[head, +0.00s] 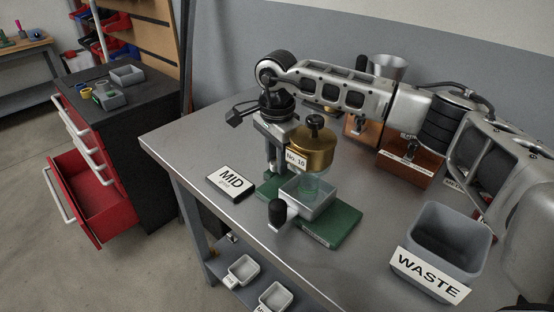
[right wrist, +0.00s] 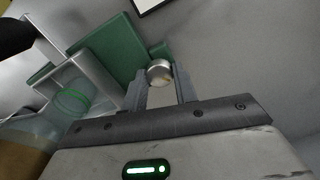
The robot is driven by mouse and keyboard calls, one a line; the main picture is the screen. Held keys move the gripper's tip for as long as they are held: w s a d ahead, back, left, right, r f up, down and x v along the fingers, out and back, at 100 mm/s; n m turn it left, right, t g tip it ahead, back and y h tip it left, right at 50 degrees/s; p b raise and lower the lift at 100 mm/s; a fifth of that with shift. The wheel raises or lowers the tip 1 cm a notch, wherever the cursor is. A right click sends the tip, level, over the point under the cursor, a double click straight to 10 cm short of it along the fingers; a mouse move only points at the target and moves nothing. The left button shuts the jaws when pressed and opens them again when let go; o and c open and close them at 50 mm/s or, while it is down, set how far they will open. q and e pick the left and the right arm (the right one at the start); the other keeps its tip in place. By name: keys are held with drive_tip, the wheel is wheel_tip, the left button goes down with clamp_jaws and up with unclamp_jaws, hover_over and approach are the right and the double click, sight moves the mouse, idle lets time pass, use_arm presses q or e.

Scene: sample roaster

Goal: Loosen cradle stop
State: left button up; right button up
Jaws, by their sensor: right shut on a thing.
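My left gripper is not in view.
A grey WASTE bin (head: 446,232) stands at the front right. A black knob (head: 277,212) sticks up by the tray. A copper-coloured box with a metal funnel (head: 387,67) stands behind. The table's front left is clear.

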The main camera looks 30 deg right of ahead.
drive_tip(key=shift+r+n, duration=0.1)
drive_tip(key=shift+n, duration=1)
drive_tip(key=o, duration=1)
drive_tip(key=shift+c, duration=0.2)
wheel_tip(320, 180, up, 16)
